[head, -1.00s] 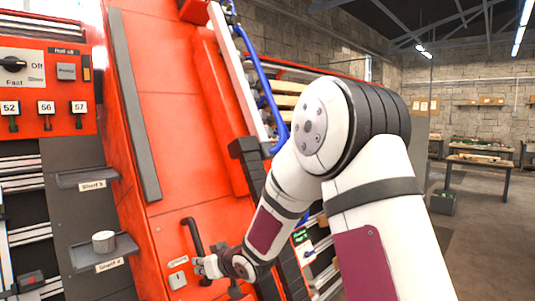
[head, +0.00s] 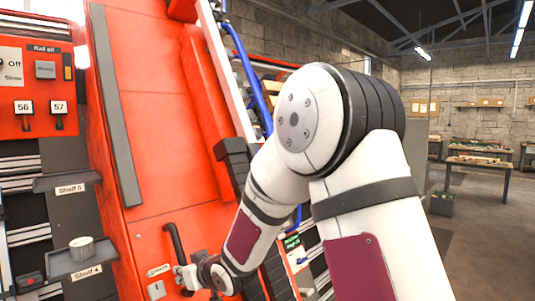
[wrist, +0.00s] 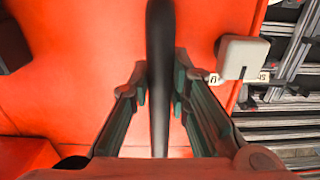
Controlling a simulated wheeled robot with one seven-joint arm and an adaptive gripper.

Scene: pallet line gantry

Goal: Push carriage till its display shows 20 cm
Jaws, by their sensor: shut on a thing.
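The carriage (head: 165,130) is a tall orange-red body filling the middle left of the head view. A black upright handle (head: 173,243) stands on its lower front. My gripper (head: 184,277) is at the handle's lower part. In the wrist view the dark handle (wrist: 159,50) runs between the two fingers of my gripper (wrist: 160,88), which are shut on it. A small display (head: 291,242) with green characters shows right of my forearm. Its reading is too small to make out.
A switch box (head: 156,289) sits left of my gripper, and also shows in the wrist view (wrist: 243,57). Shelf 4 (head: 65,268) holds a pale round item (head: 81,247). A control panel (head: 30,90) is at upper left. Open floor (head: 475,240) lies at right.

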